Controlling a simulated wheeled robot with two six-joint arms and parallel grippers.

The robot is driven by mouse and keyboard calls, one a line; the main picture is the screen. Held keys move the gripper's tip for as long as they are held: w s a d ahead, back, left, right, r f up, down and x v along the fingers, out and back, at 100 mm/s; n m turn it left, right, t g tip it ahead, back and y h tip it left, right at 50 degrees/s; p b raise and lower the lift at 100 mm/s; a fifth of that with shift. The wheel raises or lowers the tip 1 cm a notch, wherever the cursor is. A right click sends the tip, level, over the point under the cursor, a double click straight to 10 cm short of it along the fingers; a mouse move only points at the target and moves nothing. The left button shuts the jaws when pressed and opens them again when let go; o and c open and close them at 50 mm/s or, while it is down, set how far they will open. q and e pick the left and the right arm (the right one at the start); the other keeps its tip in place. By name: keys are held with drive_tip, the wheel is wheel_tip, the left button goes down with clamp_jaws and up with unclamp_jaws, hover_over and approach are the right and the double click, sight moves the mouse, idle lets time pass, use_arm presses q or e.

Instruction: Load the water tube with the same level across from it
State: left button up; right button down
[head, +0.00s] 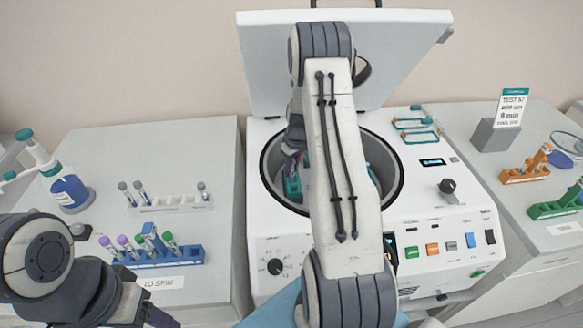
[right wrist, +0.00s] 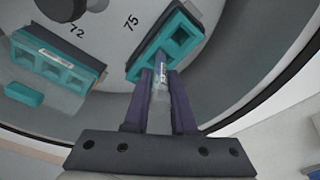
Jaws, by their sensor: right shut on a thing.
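My right gripper (right wrist: 162,98) is shut on a clear tube (right wrist: 160,108) with a small printed label. In the head view, that gripper (head: 291,160) is inside the open centrifuge bowl (head: 398,190), partly hidden by my arm. The tube's far end meets a teal bucket insert (right wrist: 190,25) near the mark 75; I cannot tell whether it is in a hole. Another teal insert (right wrist: 58,65) lies near the mark 72. Capped tubes stand in a blue rack (head: 185,256) behind the TO SPIN label. My left gripper (head: 160,318) barely shows at the bottom left.
A white rack (head: 175,203) holds several grey-capped tubes. A blue bottle (head: 70,190) stands at the left. The centrifuge lid (head: 265,60) is raised. On the right are a sign (head: 511,105), an orange rack (head: 525,174) and a green rack (head: 555,208).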

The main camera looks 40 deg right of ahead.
drive_tip(key=shift+f+b, duration=0.5)
drive_tip(key=shift+f, duration=0.2)
drive_tip(key=c, duration=0.7)
unclamp_jaws()
drive_tip(key=shift+o, duration=0.2)
wheel_tip(320, 180, up, 10)
drive_tip(key=s+b, duration=0.1)
drive_tip(key=b, duration=0.1)
drive_tip(key=shift+s+r, duration=0.15)
drive_tip(key=shift+s, duration=0.15)
